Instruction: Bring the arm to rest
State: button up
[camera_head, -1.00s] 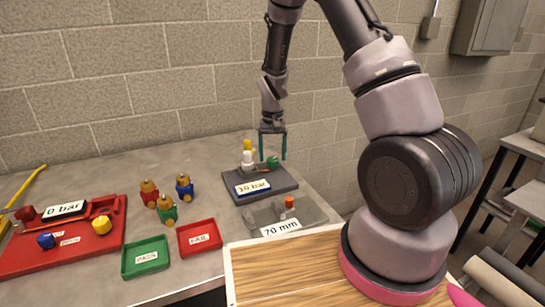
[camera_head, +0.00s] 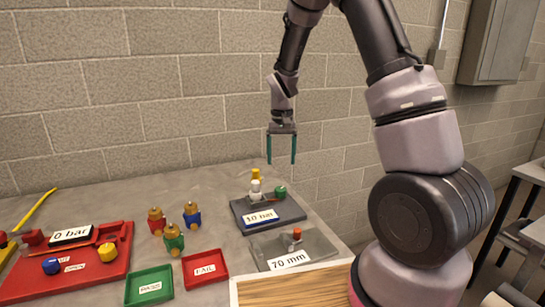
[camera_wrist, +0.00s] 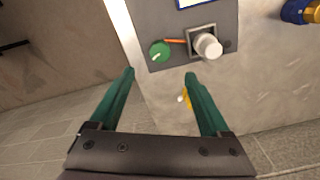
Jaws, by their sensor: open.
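My gripper (camera_head: 281,150) is open and empty, pointing down in the air above the back of the bench in the head view. Its two teal fingers are well apart, and they also show in the wrist view (camera_wrist: 160,90). Below it stands the dark grey plate (camera_head: 290,212) labelled 10 bar, with a white and yellow valve (camera_head: 256,187) and a green knob (camera_head: 281,191). In the wrist view the green knob (camera_wrist: 160,51) and white cap (camera_wrist: 208,46) lie beyond the fingertips. The gripper touches nothing.
A red tray (camera_head: 110,270) labelled 0 bar is at left. Several small coloured brass fittings (camera_head: 174,240) stand mid-bench. Green (camera_head: 130,295) and red (camera_head: 222,279) trays lie in front. A grey 70 mm plate (camera_head: 318,246) is at right. The block wall (camera_head: 150,90) stands behind.

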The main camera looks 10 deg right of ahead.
jog(key=s+d+r+t+y, duration=0.15)
jog(key=s+r, duration=0.25)
jog(key=r, duration=0.7)
jog(key=s+d+r+m+t, duration=0.1)
jog(key=s+d+r+t, duration=0.1)
jog(key=s+r, duration=0.5)
jog(key=s+d+r+m+t, duration=0.1)
jog(key=s+d+r+t, duration=0.1)
jog(key=s+r, duration=0.6)
jog(key=s+t, duration=0.1)
jog(key=s, duration=0.5)
jog(key=shift+d+r+t, duration=0.15)
jog(key=shift+t, duration=0.2)
jog(key=shift+y, duration=0.25)
jog(key=n+g+h, duration=0.2)
jog(key=n+g, duration=0.5)
jog(key=n, duration=0.1)
send_over(281, 188)
notch_tip(281, 188, down, 27)
notch_tip(281, 188, down, 11)
jog(key=shift+s+f, duration=0.1)
